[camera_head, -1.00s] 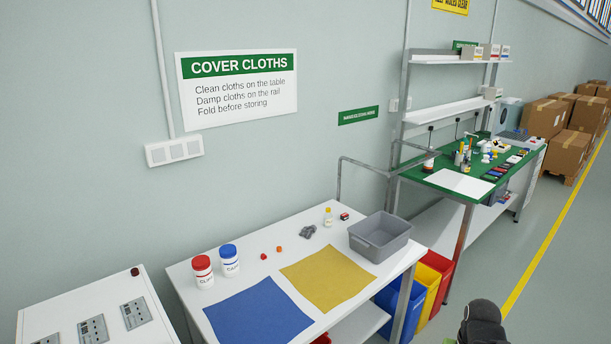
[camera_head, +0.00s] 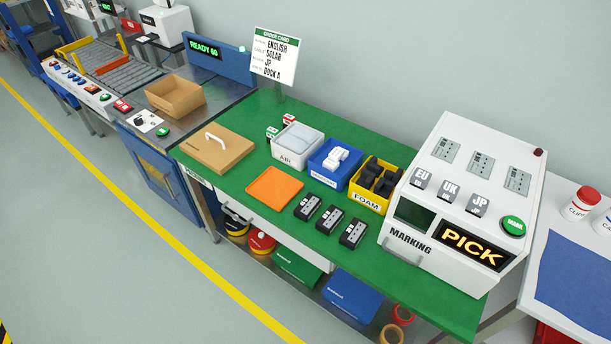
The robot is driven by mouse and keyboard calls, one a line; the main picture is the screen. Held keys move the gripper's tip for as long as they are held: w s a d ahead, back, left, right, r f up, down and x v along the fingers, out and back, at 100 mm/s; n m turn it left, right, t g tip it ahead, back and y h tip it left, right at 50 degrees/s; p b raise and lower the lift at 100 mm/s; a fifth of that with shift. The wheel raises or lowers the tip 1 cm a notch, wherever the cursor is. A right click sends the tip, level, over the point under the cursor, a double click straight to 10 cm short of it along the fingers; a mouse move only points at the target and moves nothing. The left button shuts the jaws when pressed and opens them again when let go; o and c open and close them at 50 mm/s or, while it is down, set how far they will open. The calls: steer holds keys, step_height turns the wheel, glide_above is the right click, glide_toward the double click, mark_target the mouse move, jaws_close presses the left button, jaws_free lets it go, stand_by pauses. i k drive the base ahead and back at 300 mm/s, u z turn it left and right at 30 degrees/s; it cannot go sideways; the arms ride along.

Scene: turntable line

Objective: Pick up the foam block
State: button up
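The foam blocks are dark pieces (camera_head: 377,176) lying in a yellow bin labelled FOAM (camera_head: 368,199), in the middle right of the head view. The bin stands on the green table (camera_head: 240,185), just left of the white marking machine (camera_head: 450,200). Several dark blocks seem to be in it; I cannot tell exactly how they lie. My gripper is not in view.
Left of the foam bin are a blue bin (camera_head: 323,176) and a grey-white bin (camera_head: 284,158). An orange tray (camera_head: 274,188), several black devices (camera_head: 330,219) and a cardboard piece with a handle (camera_head: 213,150) lie on the table. Open floor (camera_head: 90,240) is at the left front.

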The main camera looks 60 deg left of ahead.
mark_target(367, 178)
steer(key=u, duration=1.05)
steer(key=k, duration=0.2)
steer(key=u, duration=2.05)
steer(key=i, duration=1.7)
steer(key=u, duration=0.15)
